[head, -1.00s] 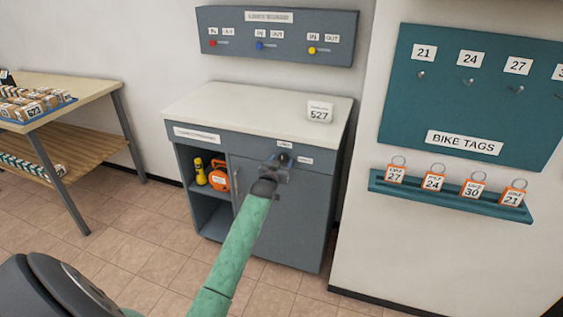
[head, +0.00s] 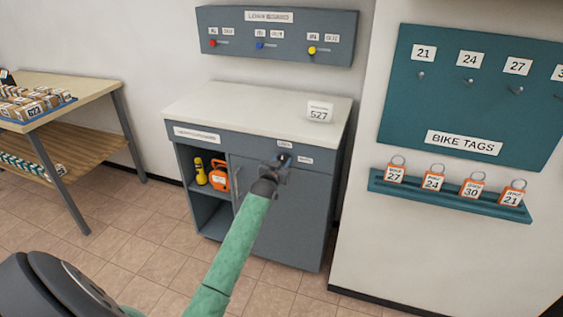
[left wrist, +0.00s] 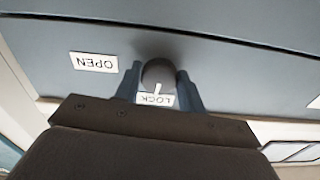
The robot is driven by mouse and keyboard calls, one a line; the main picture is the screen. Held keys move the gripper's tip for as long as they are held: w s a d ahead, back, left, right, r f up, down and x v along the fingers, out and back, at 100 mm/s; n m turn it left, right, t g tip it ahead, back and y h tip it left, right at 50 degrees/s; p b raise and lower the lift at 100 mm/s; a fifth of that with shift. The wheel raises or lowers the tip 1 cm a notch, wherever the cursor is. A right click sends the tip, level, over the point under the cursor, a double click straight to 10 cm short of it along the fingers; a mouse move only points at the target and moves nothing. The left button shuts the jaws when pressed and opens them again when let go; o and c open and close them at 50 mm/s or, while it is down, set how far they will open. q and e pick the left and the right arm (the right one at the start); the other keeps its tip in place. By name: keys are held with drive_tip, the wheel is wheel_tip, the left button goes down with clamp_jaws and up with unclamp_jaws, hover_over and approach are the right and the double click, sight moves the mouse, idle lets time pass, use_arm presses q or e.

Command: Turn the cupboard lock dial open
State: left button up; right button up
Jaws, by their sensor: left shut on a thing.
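The grey cupboard (head: 285,215) stands against the wall with its dark round lock dial (left wrist: 158,73) on the upper front panel. The dial's white mark points at the LOCK label (left wrist: 155,99). The OPEN label (left wrist: 94,62) is to one side; in the head view it sits right of the dial (head: 306,160). My left gripper (left wrist: 158,86) has one finger on each side of the dial and is shut on it. In the head view the gripper (head: 281,163) hides most of the dial. My right gripper is not in view.
The cupboard's open left bay holds a yellow torch (head: 200,171) and an orange item (head: 219,177). A card marked 527 (head: 320,112) stands on the white top. A bike tag shelf (head: 450,196) is at right.

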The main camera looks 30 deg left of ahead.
use_arm(q)
drive_tip(key=m, duration=0.2)
drive_tip(key=shift+r+m+p, duration=0.1)
drive_tip(key=shift+m+p, duration=0.2)
drive_tip(key=shift+p, duration=0.1)
drive_tip(key=m, duration=0.2)
drive_tip(key=shift+m+p, duration=0.3)
drive_tip(key=shift+m, duration=0.5)
drive_tip(key=m, duration=0.2)
drive_tip(key=shift+a+m+p, duration=0.1)
drive_tip(key=shift+m+p, duration=0.2)
drive_tip(key=m, duration=0.4)
drive_tip(key=shift+m, duration=0.3)
drive_tip(key=shift+m+p, duration=0.35)
drive_tip(key=shift+m, duration=1.25)
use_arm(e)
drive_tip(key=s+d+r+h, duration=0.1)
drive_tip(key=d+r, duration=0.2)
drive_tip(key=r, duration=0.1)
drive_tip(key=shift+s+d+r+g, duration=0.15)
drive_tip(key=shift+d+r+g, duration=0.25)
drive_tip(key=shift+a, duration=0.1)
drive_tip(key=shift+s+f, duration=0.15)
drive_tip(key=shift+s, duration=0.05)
